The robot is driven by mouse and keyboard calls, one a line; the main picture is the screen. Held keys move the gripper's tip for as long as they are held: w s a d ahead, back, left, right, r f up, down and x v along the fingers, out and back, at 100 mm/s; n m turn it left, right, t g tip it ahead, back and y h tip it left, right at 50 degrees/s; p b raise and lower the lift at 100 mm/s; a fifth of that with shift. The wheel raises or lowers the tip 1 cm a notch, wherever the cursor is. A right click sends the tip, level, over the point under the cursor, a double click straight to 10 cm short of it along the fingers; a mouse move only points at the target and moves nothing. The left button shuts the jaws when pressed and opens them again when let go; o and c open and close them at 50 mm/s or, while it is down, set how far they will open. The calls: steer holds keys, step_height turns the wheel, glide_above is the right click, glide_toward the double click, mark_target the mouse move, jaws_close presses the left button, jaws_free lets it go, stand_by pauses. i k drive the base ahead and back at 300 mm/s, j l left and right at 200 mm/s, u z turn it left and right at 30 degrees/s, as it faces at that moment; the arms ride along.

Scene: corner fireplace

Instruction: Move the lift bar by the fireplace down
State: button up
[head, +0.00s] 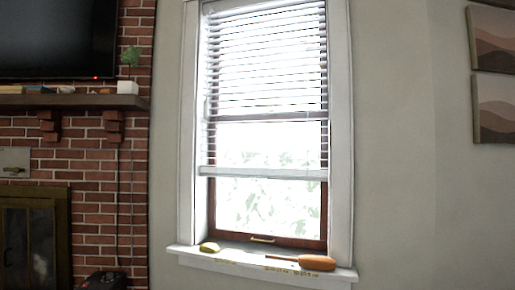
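A window with a white frame (340,130) stands to the right of the brick fireplace (95,220). White slatted blinds (265,60) hang in it. Their pale horizontal bottom bar (262,173) crosses the window a little below its mid-height, with bare glass below. A small brass-coloured handle (262,239) sits on the dark wooden bottom rail of the window sash, close above the sill. I cannot tell for certain which of these two is the lift bar. My gripper is not in view.
The white sill (270,277) holds a yellowish object (209,247) at left and an orange-brown object with a thin handle (317,262) at right. A wooden mantel (60,102) juts out at left, and a dark object (105,281) stands below. The right wall carries pictures (492,105).

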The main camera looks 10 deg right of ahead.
mark_target(235, 175)
steer(key=i+l, duration=0.15)
steer(key=i, duration=0.4)
steer(key=i+l+z, duration=0.1)
steer(key=i, duration=0.45)
steer(key=i+l, duration=0.25)
steer(key=i, duration=0.3)
steer(key=i+l, duration=0.1)
steer(key=i, duration=0.4)
steer(key=l+z, duration=0.05)
